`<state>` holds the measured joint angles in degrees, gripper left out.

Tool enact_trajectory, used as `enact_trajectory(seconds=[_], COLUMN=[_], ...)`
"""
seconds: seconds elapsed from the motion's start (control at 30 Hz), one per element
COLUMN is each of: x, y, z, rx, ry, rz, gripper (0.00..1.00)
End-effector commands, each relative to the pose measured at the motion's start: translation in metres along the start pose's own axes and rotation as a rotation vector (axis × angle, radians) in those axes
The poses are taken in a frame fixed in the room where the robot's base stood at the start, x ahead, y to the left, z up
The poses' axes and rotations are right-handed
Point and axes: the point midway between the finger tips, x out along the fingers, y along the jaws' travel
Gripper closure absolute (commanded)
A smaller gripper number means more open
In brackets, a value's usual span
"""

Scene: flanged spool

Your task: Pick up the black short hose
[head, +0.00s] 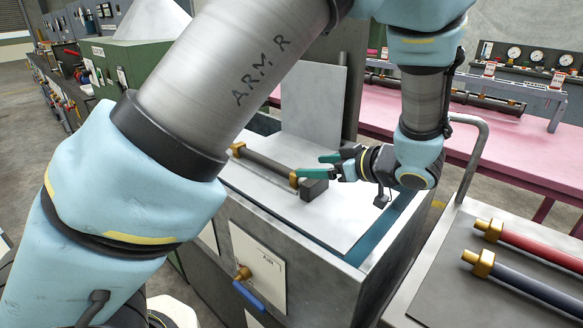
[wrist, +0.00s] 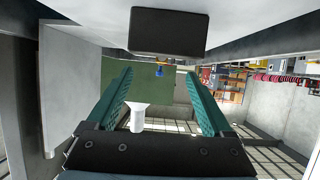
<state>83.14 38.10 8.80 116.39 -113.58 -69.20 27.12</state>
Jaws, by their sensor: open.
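The black short hose (head: 265,164) has a brass fitting at each end. It lies on the pale grey top of a cabinet (head: 345,215) in the middle of the head view. A dark block (head: 314,189) sits by the hose's near right end, and it fills the top of the wrist view (wrist: 168,32). My gripper (head: 322,166) has teal fingers and points left, beside the near brass fitting and the block. In the wrist view my gripper (wrist: 162,75) has its fingers spread with nothing between them. I cannot make out the hose in the wrist view.
An upright grey panel (head: 313,105) stands behind the hose. A valve with a blue handle (head: 248,295) juts from the cabinet front. At right, a red hose (head: 535,247) and a blue-grey hose (head: 530,287) lie on a cart with a rail (head: 475,165). A pink bench (head: 500,140) stands behind.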

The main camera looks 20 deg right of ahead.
Motion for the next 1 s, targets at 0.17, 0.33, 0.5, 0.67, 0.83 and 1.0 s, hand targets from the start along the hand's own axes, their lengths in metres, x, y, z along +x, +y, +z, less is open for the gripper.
enact_trajectory(seconds=[0.17, 0.33, 0.5, 0.67, 0.83, 1.0], x=[-0.004, 0.024, 0.041, 0.053, 0.079, 0.095], y=[-0.008, -0.009, -0.009, -0.009, -0.009, -0.009], z=[0.005, 0.003, 0.003, 0.001, -0.004, -0.002], rx=[0.009, 0.008, 0.007, 0.008, 0.009, 0.008], ry=[0.023, 0.022, 0.020, 0.021, 0.020, 0.019], rz=[-0.038, -0.039, -0.036, -0.037, -0.037, -0.036], gripper=[0.15, 0.15, 0.15, 0.15, 0.15, 0.15])
